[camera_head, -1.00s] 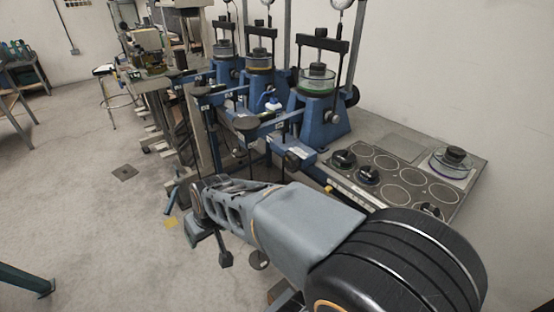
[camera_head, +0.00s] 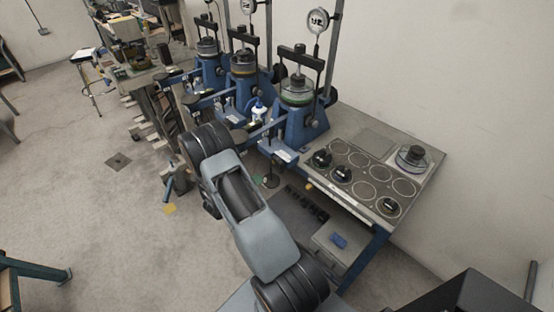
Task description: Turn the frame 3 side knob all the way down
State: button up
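Three blue lever frames stand in a row along the bench: the nearest (camera_head: 298,128), a middle one (camera_head: 243,90) and a far one (camera_head: 208,73). Each carries a clear round cell with a black crossbar above. I cannot read numbers on them, so I cannot tell which is frame 3. A round black side knob (camera_head: 330,96) shows on the right of the nearest frame. Side knobs on the other two are not clear. My grey and black arm rises from the bottom toward the frames' lever ends. My gripper cannot be made out; the arm seems to hide it.
A grey bench top (camera_head: 373,143) right of the nearest frame has round marked spots, several black weights and a clear cell (camera_head: 412,160). Dial gauges (camera_head: 318,20) stand above the frames. Levers reach out leftward. A stool (camera_head: 90,75) is at the far left; open floor lies left.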

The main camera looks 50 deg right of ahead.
aim_at(275, 166)
jog(key=s+d+r+g+h, duration=0.2)
jog(key=s+r+g+h, duration=0.1)
jog(key=r+h, duration=0.15)
jog(key=d, duration=0.6)
jog(key=s+d, duration=0.1)
jog(key=d, duration=0.2)
jog(key=shift+d+r, duration=0.15)
jog(key=shift+a, duration=0.2)
jog(key=c, duration=1.2)
jog(key=shift+o, duration=0.2)
jog(key=shift+d, duration=0.1)
